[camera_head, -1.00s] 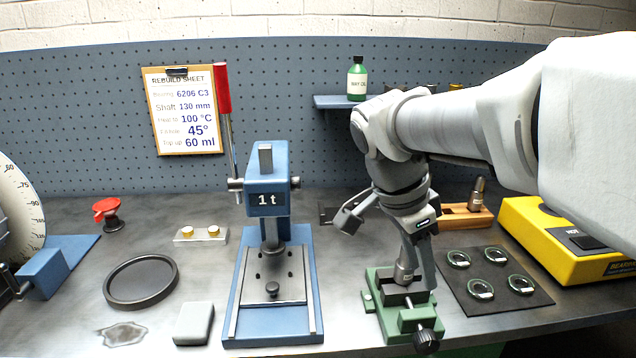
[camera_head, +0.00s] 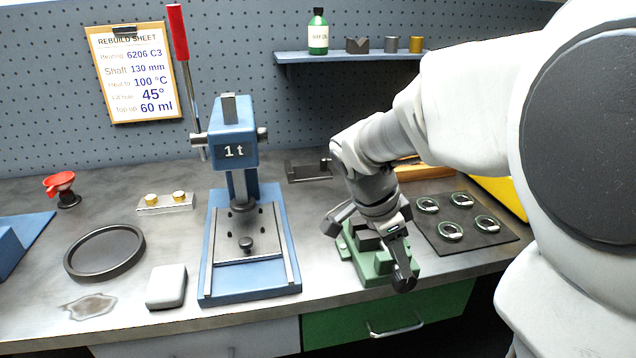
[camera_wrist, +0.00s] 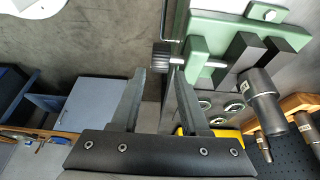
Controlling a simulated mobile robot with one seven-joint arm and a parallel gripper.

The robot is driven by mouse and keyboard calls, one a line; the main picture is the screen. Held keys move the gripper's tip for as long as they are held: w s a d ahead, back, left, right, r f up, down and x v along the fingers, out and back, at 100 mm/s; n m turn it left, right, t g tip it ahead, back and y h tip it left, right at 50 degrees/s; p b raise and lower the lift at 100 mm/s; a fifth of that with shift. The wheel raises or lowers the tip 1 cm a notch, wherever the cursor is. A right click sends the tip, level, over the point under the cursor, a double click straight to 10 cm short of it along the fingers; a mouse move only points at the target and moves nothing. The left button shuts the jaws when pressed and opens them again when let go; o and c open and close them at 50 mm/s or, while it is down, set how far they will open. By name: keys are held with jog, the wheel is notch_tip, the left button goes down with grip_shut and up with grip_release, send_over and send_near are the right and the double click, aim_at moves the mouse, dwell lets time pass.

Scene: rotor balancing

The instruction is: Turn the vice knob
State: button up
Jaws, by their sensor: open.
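The green vice (camera_head: 350,255) stands near the front edge of the bench, partly covered by my arm. My gripper (camera_head: 402,264) is at the vice's front, over its dark knob (camera_head: 403,284). In the wrist view, my gripper (camera_wrist: 157,72) is open, its two fingers pointing at the black ridged knob (camera_wrist: 162,55). The knob lies just past the fingertips, roughly between them; contact cannot be told. The green vice body (camera_wrist: 202,30) is to the right, its dark jaws beside a grey labelled shaft (camera_wrist: 263,95).
A blue press (camera_head: 233,150) marked 1 t stands left of the vice. A dark mat (camera_head: 465,238) with several green-rimmed rings lies to the right. A shelf (camera_head: 345,57) with a green bottle is behind. Below the bench edge is a green drawer (camera_head: 440,312).

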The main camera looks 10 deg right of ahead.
aim_at(403, 280)
jog(key=b+x, duration=0.1)
jog(key=x, duration=0.4)
jog(key=shift+d+f, duration=0.15)
jog(key=shift+f, duration=0.1)
grip_shut()
